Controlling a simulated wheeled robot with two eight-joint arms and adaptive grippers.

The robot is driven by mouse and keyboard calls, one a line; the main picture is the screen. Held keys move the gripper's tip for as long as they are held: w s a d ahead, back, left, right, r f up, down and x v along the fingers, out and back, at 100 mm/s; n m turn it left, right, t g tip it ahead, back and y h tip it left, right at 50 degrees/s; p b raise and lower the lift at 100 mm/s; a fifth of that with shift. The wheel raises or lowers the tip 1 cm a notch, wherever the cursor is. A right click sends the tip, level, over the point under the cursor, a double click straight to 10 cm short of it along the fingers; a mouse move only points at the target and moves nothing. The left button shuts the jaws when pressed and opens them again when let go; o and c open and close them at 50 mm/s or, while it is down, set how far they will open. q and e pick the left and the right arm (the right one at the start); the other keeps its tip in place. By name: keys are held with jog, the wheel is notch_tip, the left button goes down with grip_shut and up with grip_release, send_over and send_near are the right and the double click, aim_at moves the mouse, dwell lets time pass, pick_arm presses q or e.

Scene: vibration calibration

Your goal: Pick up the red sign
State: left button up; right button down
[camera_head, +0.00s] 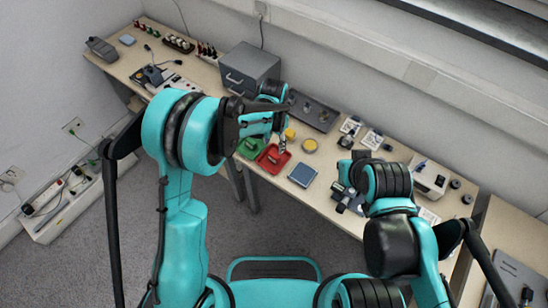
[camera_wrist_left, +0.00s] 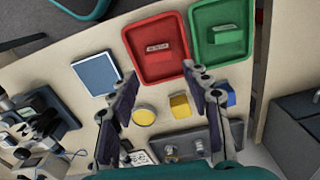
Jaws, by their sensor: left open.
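The red sign (camera_wrist_left: 158,48) is a small red block with a pale label on its face, lying inside a red tray (camera_wrist_left: 152,77). In the head view the red tray (camera_head: 264,163) is near the front edge of the bench, and the sign is too small to make out clearly. My left gripper (camera_wrist_left: 160,72) is open and empty, its dark fingers spread above the bench on either side of the tray's near end. In the head view the left gripper (camera_head: 282,146) hangs over the tray. My right gripper (camera_head: 347,196) is low at the bench front, partly hidden by its arm.
A green tray (camera_wrist_left: 219,48) with a green block is beside the red tray. A blue square plate (camera_wrist_left: 96,73), yellow disc (camera_wrist_left: 143,117), yellow block (camera_wrist_left: 180,106) and blue block (camera_wrist_left: 229,95) lie around. A grey cabinet (camera_head: 250,68) stands behind.

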aim_at(274, 155)
pick_arm(q)
notch_tip(274, 155, down, 3)
jog(key=shift+d+f+b, duration=0.1)
jog(key=shift+d+b, duration=0.05)
jog(key=shift+b, duration=0.3)
jog(key=f+b, duration=0.1)
jog(key=f, duration=0.1)
jog(key=f+b, duration=0.1)
jog(key=f, duration=0.2)
jog(key=shift+a+f, duration=0.2)
jog(key=shift+f, duration=0.05)
jog(key=shift+s+r, duration=0.1)
jog(key=c, duration=0.7)
